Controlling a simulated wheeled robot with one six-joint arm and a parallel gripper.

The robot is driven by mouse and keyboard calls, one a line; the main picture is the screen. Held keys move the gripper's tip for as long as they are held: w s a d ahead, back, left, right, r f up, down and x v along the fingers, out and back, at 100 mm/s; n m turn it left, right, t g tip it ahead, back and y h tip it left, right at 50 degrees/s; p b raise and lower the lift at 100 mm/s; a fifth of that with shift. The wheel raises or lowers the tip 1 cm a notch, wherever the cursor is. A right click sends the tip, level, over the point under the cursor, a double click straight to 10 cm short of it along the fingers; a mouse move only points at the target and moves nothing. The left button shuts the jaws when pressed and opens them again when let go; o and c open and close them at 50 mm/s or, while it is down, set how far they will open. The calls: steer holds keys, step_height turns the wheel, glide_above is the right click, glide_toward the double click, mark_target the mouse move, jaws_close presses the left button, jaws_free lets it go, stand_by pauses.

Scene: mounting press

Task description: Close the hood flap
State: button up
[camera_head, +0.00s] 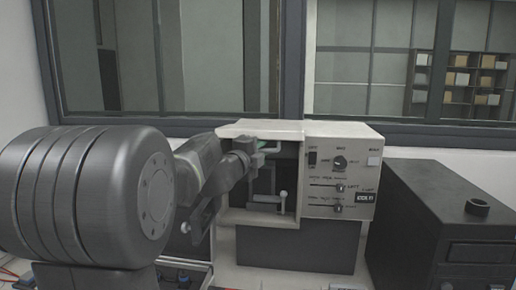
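Inside, a lever with a pale round knob (283,194) stands low. A thin pale green part (272,147) shows at the top of the opening. My gripper (252,158) is at the upper left of this opening, close to the green part. I cannot tell whether they touch, nor whether the fingers are open. I cannot clearly make out the hood flap; my arm hides the press's left side.
A dark cabinet (432,213) with a short round collar on top stands close on the right. A window (160,60) is behind the press. Shelves with boxes (458,82) show through the glass. Red cables (12,276) lie at the lower left.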

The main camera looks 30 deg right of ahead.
jaws_close()
steer(key=shift+f+b, duration=0.1)
steer(key=shift+b, duration=0.3)
steer(key=f+b, duration=0.1)
steer(key=b, duration=0.2)
steer(key=shift+w+d, duration=0.15)
steer(key=b, duration=0.2)
steer(key=f+h+b, duration=0.1)
steer(key=b, duration=0.1)
steer(key=shift+w+d+m+t, duration=0.1)
steer(key=shift+w+m+t, duration=0.05)
steer(key=shift+m+t, duration=0.15)
steer(key=shift+r, duration=0.15)
